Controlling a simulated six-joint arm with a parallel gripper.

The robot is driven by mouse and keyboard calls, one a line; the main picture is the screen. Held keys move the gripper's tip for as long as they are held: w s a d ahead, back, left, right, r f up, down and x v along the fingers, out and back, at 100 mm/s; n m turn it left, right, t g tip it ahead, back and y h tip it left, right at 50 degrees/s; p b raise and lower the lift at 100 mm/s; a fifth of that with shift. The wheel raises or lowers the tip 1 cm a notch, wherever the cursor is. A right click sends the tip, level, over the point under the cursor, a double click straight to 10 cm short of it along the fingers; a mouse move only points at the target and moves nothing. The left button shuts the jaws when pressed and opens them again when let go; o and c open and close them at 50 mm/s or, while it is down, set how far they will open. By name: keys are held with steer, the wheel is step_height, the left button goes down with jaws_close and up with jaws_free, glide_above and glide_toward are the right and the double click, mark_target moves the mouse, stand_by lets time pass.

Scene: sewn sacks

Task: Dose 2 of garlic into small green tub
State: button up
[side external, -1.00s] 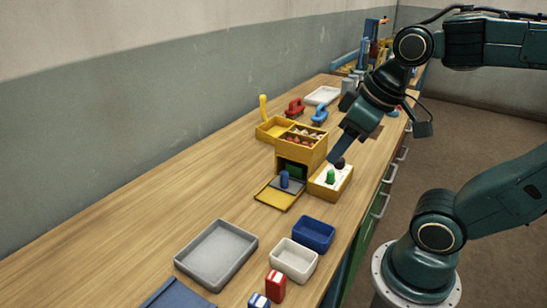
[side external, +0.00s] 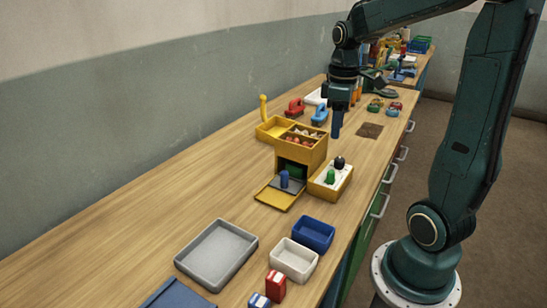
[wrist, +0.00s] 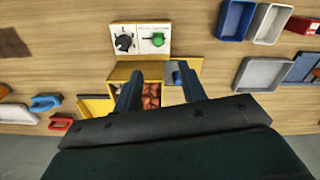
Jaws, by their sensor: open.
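A yellow dispenser box (side external: 304,144) stands mid-bench, its top compartments holding small reddish and pale round pieces (side external: 300,136); they also show in the wrist view (wrist: 151,97). I cannot tell which are garlic. Something green (side external: 294,170) sits inside its dark front opening; I cannot tell whether it is the small green tub. A grey plate with a blue peg (side external: 284,179) lies in front. A control box (side external: 318,190) beside it carries a black knob (wrist: 124,42) and a green knob (wrist: 158,39). My gripper (side external: 336,134) is open, empty and pointing down beyond the dispenser, its fingers (wrist: 160,70) apart.
A grey tray (side external: 216,252), a white bin (side external: 293,260) and a blue bin (side external: 314,234) stand in the foreground. Red (side external: 294,107) and blue (side external: 319,114) handled items lie behind the dispenser. A brown mat (side external: 369,130) lies at right. The bench's left side is clear.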

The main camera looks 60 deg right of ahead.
mark_target(332, 171)
steer(key=shift+d+f, duration=0.15)
steer(key=shift+d, duration=0.15)
step_height(332, 171, down, 14)
steer(key=shift+r, duration=0.1)
stand_by(0.7)
jaws_close()
